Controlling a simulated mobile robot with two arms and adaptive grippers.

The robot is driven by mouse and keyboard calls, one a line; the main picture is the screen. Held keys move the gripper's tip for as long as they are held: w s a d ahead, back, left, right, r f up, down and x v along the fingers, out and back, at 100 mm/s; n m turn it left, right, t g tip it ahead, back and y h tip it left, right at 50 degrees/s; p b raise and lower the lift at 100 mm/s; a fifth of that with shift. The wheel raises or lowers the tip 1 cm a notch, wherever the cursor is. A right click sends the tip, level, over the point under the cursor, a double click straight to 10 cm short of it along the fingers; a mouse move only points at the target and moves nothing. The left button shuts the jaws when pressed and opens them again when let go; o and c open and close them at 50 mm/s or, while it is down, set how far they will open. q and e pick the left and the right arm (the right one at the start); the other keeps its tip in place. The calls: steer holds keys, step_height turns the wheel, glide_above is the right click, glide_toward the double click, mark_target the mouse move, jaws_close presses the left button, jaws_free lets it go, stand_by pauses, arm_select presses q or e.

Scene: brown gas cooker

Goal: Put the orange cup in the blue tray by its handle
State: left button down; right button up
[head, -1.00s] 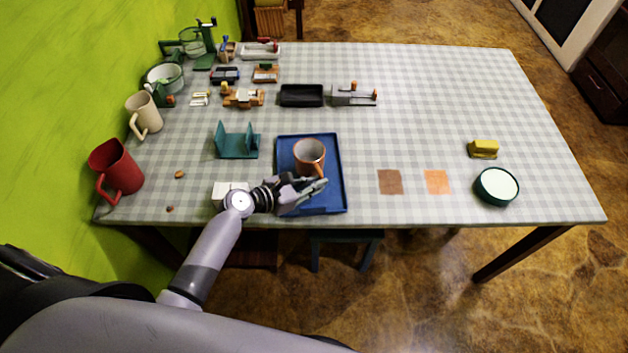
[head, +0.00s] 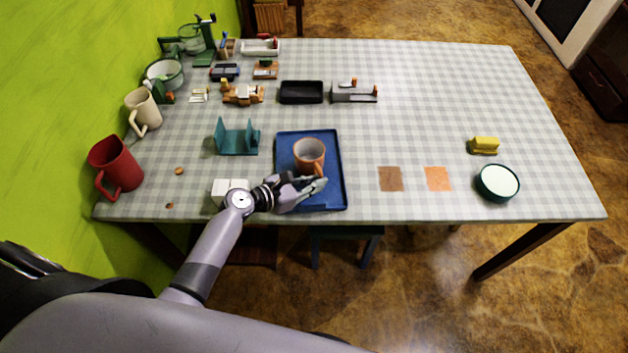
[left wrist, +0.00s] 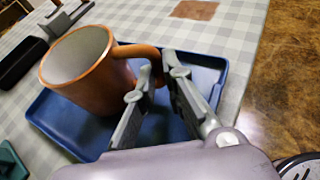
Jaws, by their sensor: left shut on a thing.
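The orange cup (head: 309,160), with a grey inside, is over the blue tray (head: 333,190), within its rim. It also shows in the left wrist view (left wrist: 105,88), in front of the tray (left wrist: 70,125). My left gripper (head: 322,185) is shut on the cup's handle (left wrist: 146,51), which lies between the two fingers (left wrist: 158,75). The cup looks roughly upright in the head view. I cannot tell whether its base touches the tray floor. My right gripper is not in view.
A teal rack (head: 237,140) stands left of the tray, and a white block (head: 226,187) sits near my left wrist. A red mug (head: 118,165) and a cream mug (head: 146,110) stand at the left edge. Brown and orange squares (head: 438,179) lie on the right.

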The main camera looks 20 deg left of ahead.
arm_select(q)
steer(key=shift+f+b, duration=0.5)
steer(key=shift+f, duration=0.15)
stand_by(0.6)
steer(key=c, duration=1.7)
jaws_free()
steer(key=shift+o, duration=0.6)
steer(key=shift+s+f, duration=0.15)
steer(key=shift+p+v, duration=1.35)
steer(key=shift+v, duration=1.1)
steer(key=shift+p+v, duration=0.6)
steer(key=shift+v, duration=0.95)
